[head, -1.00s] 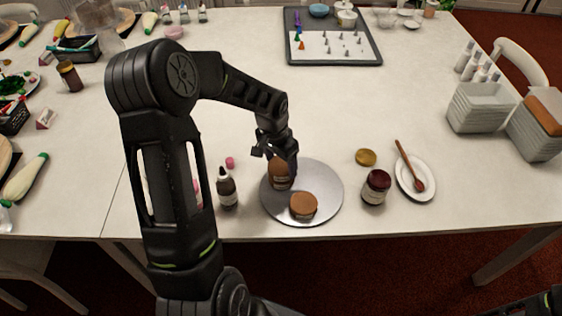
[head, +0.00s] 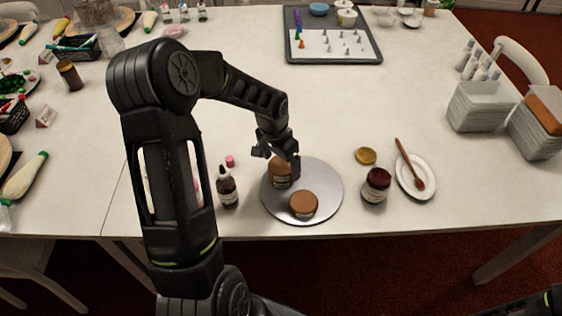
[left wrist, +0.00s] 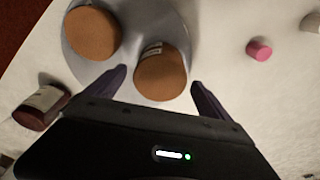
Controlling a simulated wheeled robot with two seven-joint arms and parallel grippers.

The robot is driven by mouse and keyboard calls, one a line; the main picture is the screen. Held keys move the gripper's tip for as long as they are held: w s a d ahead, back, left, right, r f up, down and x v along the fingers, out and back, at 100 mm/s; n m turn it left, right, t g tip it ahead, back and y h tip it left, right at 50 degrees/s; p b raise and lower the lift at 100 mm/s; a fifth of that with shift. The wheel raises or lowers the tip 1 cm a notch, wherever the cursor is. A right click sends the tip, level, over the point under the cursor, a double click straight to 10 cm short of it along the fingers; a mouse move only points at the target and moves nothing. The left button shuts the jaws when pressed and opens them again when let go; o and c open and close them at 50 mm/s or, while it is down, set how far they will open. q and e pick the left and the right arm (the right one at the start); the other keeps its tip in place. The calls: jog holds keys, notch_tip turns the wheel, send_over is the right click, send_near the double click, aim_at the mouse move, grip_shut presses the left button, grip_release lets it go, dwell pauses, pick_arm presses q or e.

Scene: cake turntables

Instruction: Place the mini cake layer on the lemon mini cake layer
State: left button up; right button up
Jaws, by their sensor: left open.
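Two brown round mini cake layers with labels on their sides are on the silver turntable (head: 328,179). The nearer layer (head: 304,204) sits alone and also shows in the left wrist view (left wrist: 92,33). The farther one (head: 280,174) looks taller; I cannot tell whether it is one layer or two stacked, nor which layer is lemon. My left gripper (head: 279,160) is open and low over the farther one. In the left wrist view this brown layer (left wrist: 161,74) lies between the spread fingers, with gaps showing at its sides.
A dark dropper bottle (head: 227,188) and a small pink piece (head: 230,161) stand left of the turntable. A dark red jar (head: 376,186), a gold lid (head: 366,156) and a white plate (head: 427,186) with a wooden spoon lie to its right. The table behind is clear up to a grey tray (head: 374,58).

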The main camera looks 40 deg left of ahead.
aim_at(277, 169)
pick_arm(q)
notch_tip(277, 169, up, 12)
jog(key=s+b, duration=0.1)
jog(key=shift+s, duration=0.4)
dwell(0.6)
